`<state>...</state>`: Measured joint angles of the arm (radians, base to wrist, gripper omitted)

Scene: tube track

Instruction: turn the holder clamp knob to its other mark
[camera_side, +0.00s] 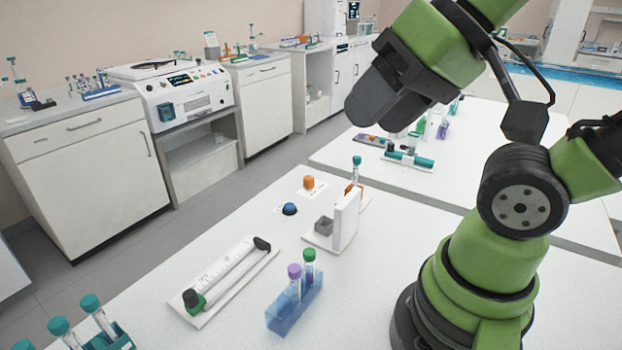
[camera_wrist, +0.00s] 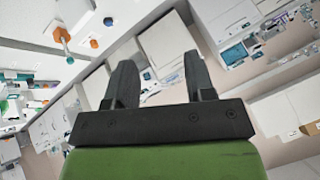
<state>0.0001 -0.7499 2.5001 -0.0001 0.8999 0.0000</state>
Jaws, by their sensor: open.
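An orange knob (camera_side: 308,182) stands on a small white plate on the bench in the side view; its marks are too small to read. A white holder (camera_side: 345,222) with an upright plate and a small grey block (camera_side: 324,227) stands to its right and nearer. A teal-capped tube (camera_side: 356,163) stands behind the holder with an orange part (camera_side: 354,189) at it; I cannot tell which orange part is the clamp knob. My gripper (camera_side: 372,98) is open and empty, high above the bench and apart from all these. In the wrist view its fingers (camera_wrist: 160,78) are spread.
A blue dome button (camera_side: 289,209) sits near the orange knob. A blue rack (camera_side: 293,312) with two capped tubes stands in front, and a teal rack (camera_side: 112,340) at bottom left. Open bench lies between them.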

